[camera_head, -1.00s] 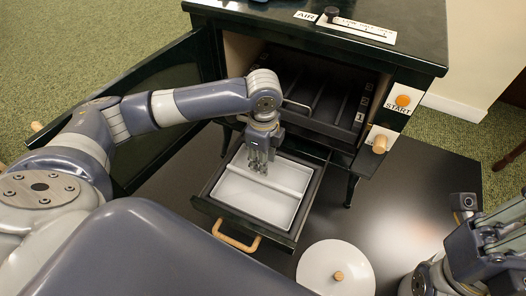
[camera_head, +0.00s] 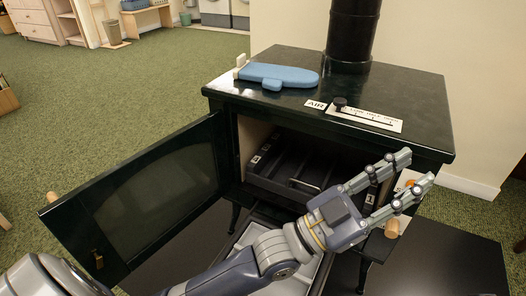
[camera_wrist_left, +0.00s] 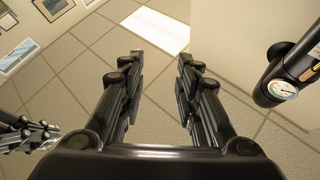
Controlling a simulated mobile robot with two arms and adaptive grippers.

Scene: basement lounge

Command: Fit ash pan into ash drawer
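The pale ash pan (camera_head: 306,280) lies in the pulled-out dark ash drawer (camera_head: 264,212) under the stove. My left forearm crosses in front and hides much of both, so I cannot tell how the pan is seated. My left gripper (camera_head: 414,170) is open and empty, raised before the stove's right front. In the left wrist view its fingers (camera_wrist_left: 160,75) are apart with only ceiling between them. Part of what looks like my right gripper (camera_wrist_left: 28,132) shows at the left of that view; its finger state is unclear.
The stove door (camera_head: 150,195) stands open to the left. A blue flat object (camera_head: 283,76) lies on the stove top, near the black flue pipe (camera_head: 352,35). A wooden knob (camera_head: 391,229) sticks out at the right front. Green carpet at left is mostly clear.

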